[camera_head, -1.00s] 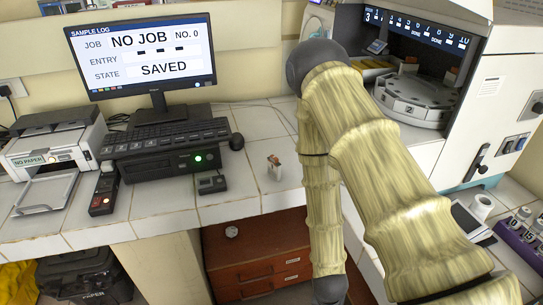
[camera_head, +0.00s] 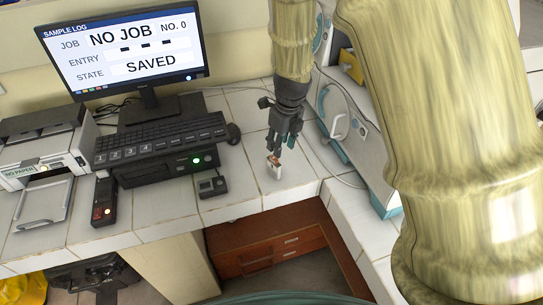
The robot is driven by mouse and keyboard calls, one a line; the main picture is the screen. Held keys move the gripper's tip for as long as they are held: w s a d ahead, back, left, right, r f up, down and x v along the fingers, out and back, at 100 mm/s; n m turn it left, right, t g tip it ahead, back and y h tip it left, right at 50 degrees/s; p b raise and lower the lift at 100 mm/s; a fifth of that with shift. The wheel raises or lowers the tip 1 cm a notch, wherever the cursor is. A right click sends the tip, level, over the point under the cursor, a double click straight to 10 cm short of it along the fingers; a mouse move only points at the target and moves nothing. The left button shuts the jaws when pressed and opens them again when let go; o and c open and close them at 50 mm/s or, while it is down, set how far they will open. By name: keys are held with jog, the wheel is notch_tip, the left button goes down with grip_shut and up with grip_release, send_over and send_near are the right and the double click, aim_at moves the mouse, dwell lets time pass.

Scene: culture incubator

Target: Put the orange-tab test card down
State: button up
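A small white upright thing with an orange-brown top (camera_head: 274,170) stands on the white tiled counter (camera_head: 240,203) near its front edge. It may be the orange-tab test card or a holder with it; it is too small to tell. My gripper (camera_head: 279,147) points down just above and slightly right of it, with its fingertips close to its top. I cannot tell whether the fingers touch it, or whether they are open or shut.
A small dark box (camera_head: 212,187) and a black mouse (camera_head: 233,134) lie left of my gripper. A keyboard (camera_head: 160,144), monitor (camera_head: 123,52) and printer (camera_head: 45,150) stand further left. A white and teal device (camera_head: 352,140) stands close on the right. Bare tiles lie around the small white thing.

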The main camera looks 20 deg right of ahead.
aim_at(275, 158)
jog(key=f, duration=0.2)
jog(key=w+f, duration=0.1)
jog(key=f, duration=0.1)
jog(key=shift+w+a+p, duration=0.1)
jog(key=shift+a+p, duration=0.25)
jog(key=shift+p, duration=0.05)
jog(key=shift+a+f+p, duration=0.2)
jog(key=shift+f+p, duration=0.2)
jog(key=shift+f, duration=0.6)
jog(key=shift+w+a+f+p, duration=0.15)
jog(key=shift+f+p, duration=0.15)
jog(key=shift+f, duration=0.7)
jog(key=shift+w+a+f+p, duration=0.1)
jog(key=shift+f+p, duration=0.2)
jog(key=shift+f, duration=0.65)
jog(key=shift+c, duration=0.3)
grip_shut()
